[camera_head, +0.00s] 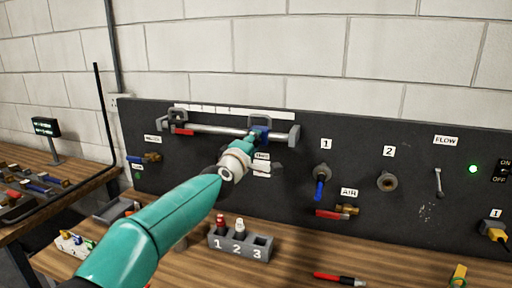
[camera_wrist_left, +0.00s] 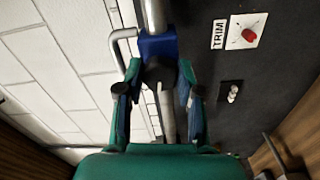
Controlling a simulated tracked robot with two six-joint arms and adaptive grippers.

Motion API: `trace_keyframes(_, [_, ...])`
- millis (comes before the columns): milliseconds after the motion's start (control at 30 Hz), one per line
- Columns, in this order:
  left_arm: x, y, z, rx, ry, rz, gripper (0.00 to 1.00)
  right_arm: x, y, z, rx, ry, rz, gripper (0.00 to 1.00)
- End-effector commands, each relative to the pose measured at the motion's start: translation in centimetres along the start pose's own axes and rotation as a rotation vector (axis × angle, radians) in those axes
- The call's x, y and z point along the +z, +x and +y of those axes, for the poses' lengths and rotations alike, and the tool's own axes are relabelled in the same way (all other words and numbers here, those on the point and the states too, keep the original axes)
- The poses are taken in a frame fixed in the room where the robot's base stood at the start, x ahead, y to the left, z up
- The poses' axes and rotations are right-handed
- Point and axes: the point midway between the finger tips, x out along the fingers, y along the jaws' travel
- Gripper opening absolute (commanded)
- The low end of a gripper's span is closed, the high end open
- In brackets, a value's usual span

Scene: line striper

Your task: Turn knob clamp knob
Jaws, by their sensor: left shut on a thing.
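A blue clamp (camera_head: 262,129) sits on a silver rail (camera_head: 215,130) near its right end, high on the dark panel. In the left wrist view the blue clamp (camera_wrist_left: 157,46) wraps the rail, with a dark round knob (camera_wrist_left: 158,72) facing me. My left gripper (camera_head: 254,142) reaches up to the clamp from the lower left. In the left wrist view the gripper (camera_wrist_left: 159,76) has one finger on each side of the knob and is shut on it. The fingers partly hide the knob's sides, and the head view hides the knob. My right gripper is not in view.
A TRIM label with a red knob (camera_wrist_left: 249,35) is right of the clamp in the wrist view. A blue-handled valve (camera_head: 320,185) and a red-handled air valve (camera_head: 335,213) are on the panel. A numbered grey block (camera_head: 239,243) stands on the bench below.

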Motion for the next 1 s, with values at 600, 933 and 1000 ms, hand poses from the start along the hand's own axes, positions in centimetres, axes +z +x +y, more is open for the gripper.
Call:
trace_keyframes(600, [0.3, 0.2, -1.2, -0.02, -0.583, -0.004, 0.02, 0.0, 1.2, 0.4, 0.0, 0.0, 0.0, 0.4])
trace_keyframes(933, [0.3, 0.2, -1.1, -0.02, -0.83, -0.002, 0.02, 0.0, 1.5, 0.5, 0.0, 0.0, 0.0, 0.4])
trace_keyframes(1000, [0.3, 0.2, -1.1, -0.02, -0.864, -0.001, 0.02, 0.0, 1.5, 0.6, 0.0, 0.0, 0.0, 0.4])
